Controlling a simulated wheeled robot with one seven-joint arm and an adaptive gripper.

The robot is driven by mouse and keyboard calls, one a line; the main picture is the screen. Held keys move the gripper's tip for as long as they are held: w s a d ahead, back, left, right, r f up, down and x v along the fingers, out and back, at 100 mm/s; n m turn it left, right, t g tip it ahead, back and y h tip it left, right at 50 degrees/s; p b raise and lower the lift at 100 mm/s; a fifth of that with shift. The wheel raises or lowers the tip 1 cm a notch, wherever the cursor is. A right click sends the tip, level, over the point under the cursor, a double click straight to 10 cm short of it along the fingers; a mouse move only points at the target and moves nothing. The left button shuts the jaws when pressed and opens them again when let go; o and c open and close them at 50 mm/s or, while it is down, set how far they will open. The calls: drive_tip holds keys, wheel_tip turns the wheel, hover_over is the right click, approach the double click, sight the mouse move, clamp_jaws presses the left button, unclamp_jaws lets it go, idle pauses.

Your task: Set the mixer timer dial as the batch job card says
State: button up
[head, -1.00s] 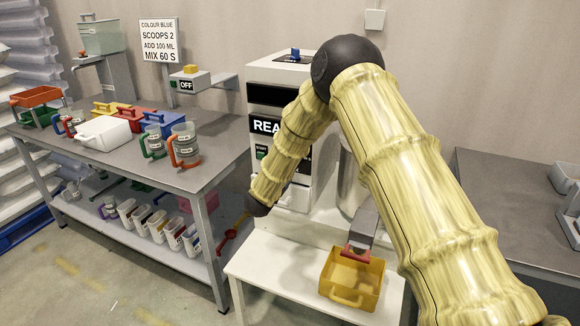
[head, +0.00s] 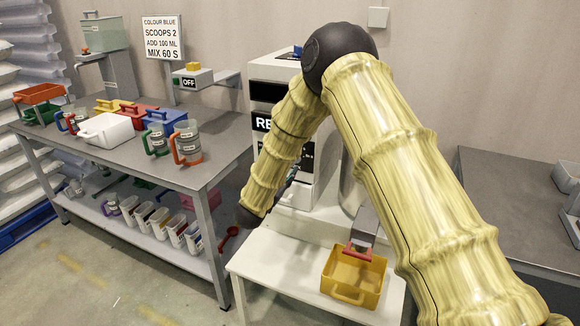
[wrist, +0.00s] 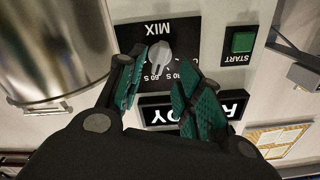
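The job card (head: 162,37) reads COLOUR BLUE, SCOOPS 2, ADD 100 ML, MIX 60 S. The mixer (head: 282,95) stands behind my arm, which covers much of its front in the head view. In the wrist view the grey timer dial (wrist: 160,57) sits on a black panel marked MIX, upside down in the picture. A 60 S mark shows by the dial; its exact pointing is unclear. My gripper (wrist: 158,84) is open and empty, its green-padded fingers apart in front of the dial. I cannot tell whether either finger touches it.
A green START button (wrist: 243,42) and the READY display (wrist: 192,108) are beside the dial. A metal vessel (wrist: 55,45) is close at the left of the wrist view. A yellow bin (head: 353,278) sits on the white stand. The left bench (head: 188,180) holds jugs and tubs.

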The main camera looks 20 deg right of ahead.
drive_tip(key=v, duration=0.5)
drive_tip(key=shift+s+a, duration=0.25)
drive_tip(key=s+d+f+n+g+y+p, duration=0.15)
drive_tip(key=s+f+n+y, duration=0.25)
drive_tip(key=s+f, duration=0.7)
drive_tip(key=s+f+n+g+y+p, duration=0.1)
drive_tip(key=s+f+n+g+y, duration=0.3)
drive_tip(key=s+f, duration=0.7)
drive_tip(key=s+f+n+g+y, duration=0.1)
drive_tip(key=s+f+g, duration=0.1)
drive_tip(key=s, duration=0.8)
drive_tip(key=s+d+f+n+g+y+p, duration=0.1)
drive_tip(key=s+f+n+g, duration=0.1)
drive_tip(key=s, duration=0.9)
drive_tip(key=s+f+n+g+y, duration=0.1)
drive_tip(key=s+f+g, duration=0.3)
drive_tip(key=s, duration=0.7)
drive_tip(key=shift+d+f+y+p, duration=0.3)
drive_tip(key=shift+f+y+p, duration=0.1)
drive_tip(key=shift+f, duration=0.5)
